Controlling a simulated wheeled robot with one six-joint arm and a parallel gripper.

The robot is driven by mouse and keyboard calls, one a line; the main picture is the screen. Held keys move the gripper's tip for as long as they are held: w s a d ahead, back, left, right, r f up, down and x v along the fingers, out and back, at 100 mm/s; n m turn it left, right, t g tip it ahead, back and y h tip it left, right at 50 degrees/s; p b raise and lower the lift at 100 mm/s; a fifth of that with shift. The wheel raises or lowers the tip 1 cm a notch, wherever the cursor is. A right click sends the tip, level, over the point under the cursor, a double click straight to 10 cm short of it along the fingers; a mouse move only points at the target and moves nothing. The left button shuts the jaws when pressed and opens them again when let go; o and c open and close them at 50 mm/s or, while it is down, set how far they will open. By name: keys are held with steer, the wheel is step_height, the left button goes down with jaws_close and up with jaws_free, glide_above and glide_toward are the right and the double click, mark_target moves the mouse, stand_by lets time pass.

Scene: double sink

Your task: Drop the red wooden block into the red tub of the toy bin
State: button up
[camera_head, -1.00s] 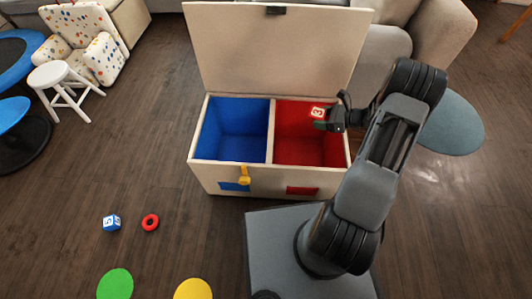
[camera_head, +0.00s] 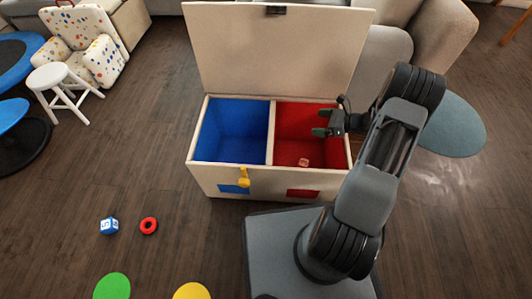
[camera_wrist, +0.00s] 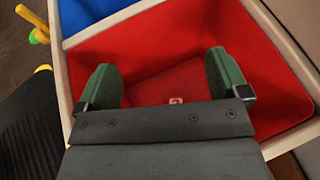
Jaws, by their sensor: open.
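The red wooden block (camera_head: 304,162) lies on the floor of the red tub (camera_head: 290,118), near its front wall. In the wrist view the block (camera_wrist: 176,99) shows between my fingers, partly hidden by the gripper body, with a pale mark on it. My gripper (camera_head: 320,122) is open and empty over the red tub, above and apart from the block. Its green fingers (camera_wrist: 163,82) stand wide apart in the wrist view. The toy bin (camera_head: 225,178) has its lid (camera_head: 275,50) raised.
The blue tub (camera_head: 235,125) is on the left side of the bin and looks empty. A white stool (camera_head: 60,82) stands farther back.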

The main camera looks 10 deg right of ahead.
steer(key=p+v, duration=0.4)
steer(key=v, duration=0.9)
steer(key=shift+s+d+r, duration=0.15)
steer(key=shift+s+d, duration=0.05)
steer(key=shift+d, duration=0.1)
steer(key=shift+r, duration=0.1)
